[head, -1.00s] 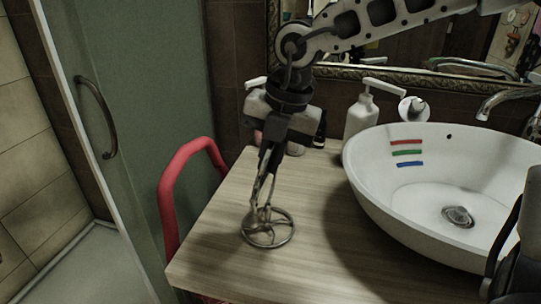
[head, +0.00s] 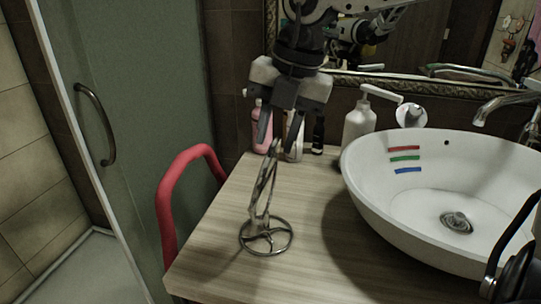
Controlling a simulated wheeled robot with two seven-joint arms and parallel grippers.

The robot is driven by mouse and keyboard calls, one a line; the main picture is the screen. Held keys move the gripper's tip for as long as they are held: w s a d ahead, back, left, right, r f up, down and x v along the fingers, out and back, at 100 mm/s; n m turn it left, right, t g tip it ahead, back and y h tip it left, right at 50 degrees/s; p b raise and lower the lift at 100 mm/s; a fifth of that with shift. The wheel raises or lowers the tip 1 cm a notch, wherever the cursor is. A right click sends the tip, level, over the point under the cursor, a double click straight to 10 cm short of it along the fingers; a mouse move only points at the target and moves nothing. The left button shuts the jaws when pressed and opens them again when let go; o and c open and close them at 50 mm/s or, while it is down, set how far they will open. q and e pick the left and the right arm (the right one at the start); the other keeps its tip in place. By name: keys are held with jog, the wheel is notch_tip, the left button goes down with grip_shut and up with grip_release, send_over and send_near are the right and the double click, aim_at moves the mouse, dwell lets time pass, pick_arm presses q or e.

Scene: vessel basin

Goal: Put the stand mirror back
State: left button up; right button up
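The stand mirror (head: 264,236) stands upright on the wooden counter near its left front edge. It has a round metal ring base with spokes, and its thin frame shows nearly edge-on.
The white basin (head: 370,205) fills the counter's right side. A white pump bottle (head: 359,122), a pink bottle (head: 262,134) and a black bottle (head: 318,135) stand at the back. A red rail (head: 168,205) rises left of the counter. A dark object (head: 515,262) is cut off lower right.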

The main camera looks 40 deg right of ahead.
jog(key=v, duration=0.5)
jog(key=shift+r, duration=0.3)
